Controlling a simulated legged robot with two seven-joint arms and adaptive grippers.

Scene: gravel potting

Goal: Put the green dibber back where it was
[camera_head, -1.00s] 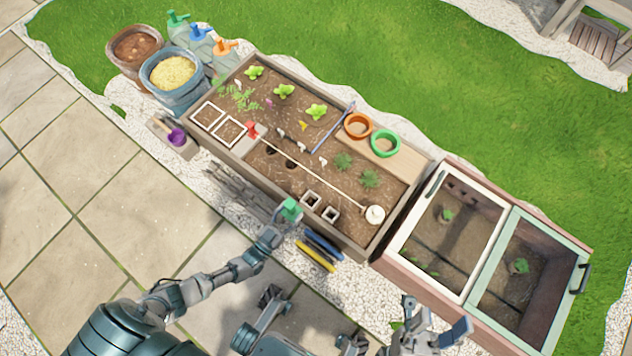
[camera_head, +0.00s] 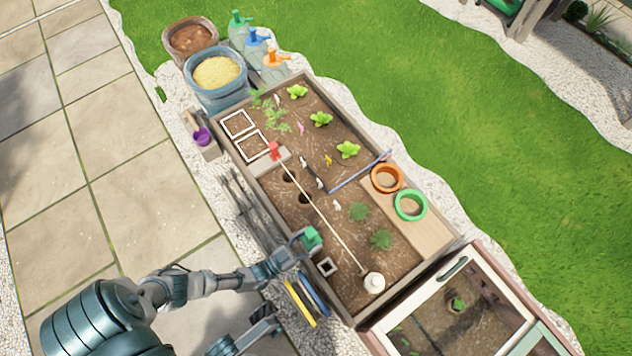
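The green dibber (camera_head: 312,238) shows as a green handle at the fingers of my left gripper (camera_head: 304,243). The gripper appears shut on it, above the near side of the planting bed (camera_head: 334,308); the dibber's lower part is hidden. A red handle (camera_head: 275,150) stands at a grey block (camera_head: 266,163) on the bed's left part, apart from my gripper.
A long pale stick runs across the bed to a white round piece (camera_head: 374,283). A square pot (camera_head: 326,267) sits just beside my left gripper. A cold frame (camera_head: 470,305) stands at lower right.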

